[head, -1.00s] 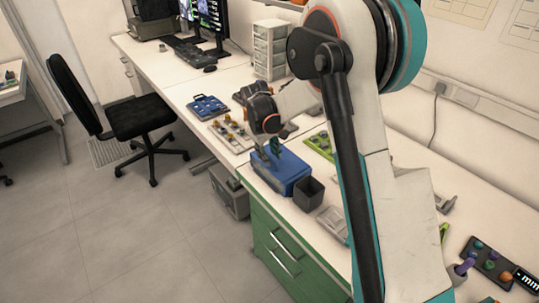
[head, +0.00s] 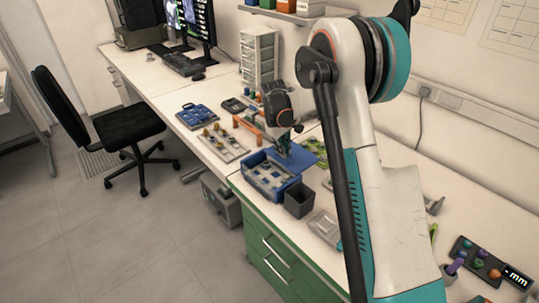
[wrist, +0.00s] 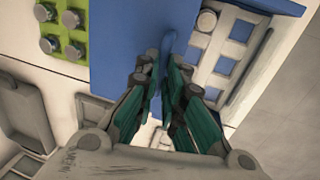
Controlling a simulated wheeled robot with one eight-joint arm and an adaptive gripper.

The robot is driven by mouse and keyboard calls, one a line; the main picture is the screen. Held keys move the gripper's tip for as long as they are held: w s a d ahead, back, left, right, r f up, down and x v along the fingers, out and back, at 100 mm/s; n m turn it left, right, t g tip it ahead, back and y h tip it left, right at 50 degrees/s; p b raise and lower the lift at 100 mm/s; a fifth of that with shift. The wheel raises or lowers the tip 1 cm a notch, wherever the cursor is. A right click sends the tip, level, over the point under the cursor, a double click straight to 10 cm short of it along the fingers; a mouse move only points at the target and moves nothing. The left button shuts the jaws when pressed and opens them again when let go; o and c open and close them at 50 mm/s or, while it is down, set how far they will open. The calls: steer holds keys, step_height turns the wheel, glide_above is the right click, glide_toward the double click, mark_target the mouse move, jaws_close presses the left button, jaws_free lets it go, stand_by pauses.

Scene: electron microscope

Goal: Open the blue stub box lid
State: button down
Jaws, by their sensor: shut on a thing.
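The blue stub box (head: 250,182) stands on the white bench, and its inside with pale slots shows in the head view. Its blue lid (head: 308,152) is swung away from the box opening towards the wall side. In the wrist view the lid (wrist: 115,40) fills the middle left, and the box's slotted inside (wrist: 228,62) shows at the right with a round pale stub in it. My gripper (head: 284,150) is at the lid's edge. In the wrist view my gripper's green fingers (wrist: 160,75) are shut on the lid's blue tab (wrist: 168,48). The hinge is not clearly visible.
A dark open cup (head: 299,200) stands close to the box's right. A green tray (head: 316,150) lies behind the lid. A pale tray of small parts (head: 222,142) and a blue tray (head: 197,115) lie to the left. A drawer tower (head: 259,58) stands farther back.

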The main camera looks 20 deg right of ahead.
steer(key=shift+w+d, duration=0.25)
steer(key=shift+d, duration=0.3)
steer(key=c, duration=1.7)
jaws_free()
steer(key=r, duration=0.4)
steer(key=a+r, duration=0.1)
steer(key=r, duration=0.3)
steer(key=s+a+r, duration=0.1)
steer(key=r, duration=0.2)
steer(key=shift+a+r, duration=0.1)
steer(key=shift+r, duration=0.3)
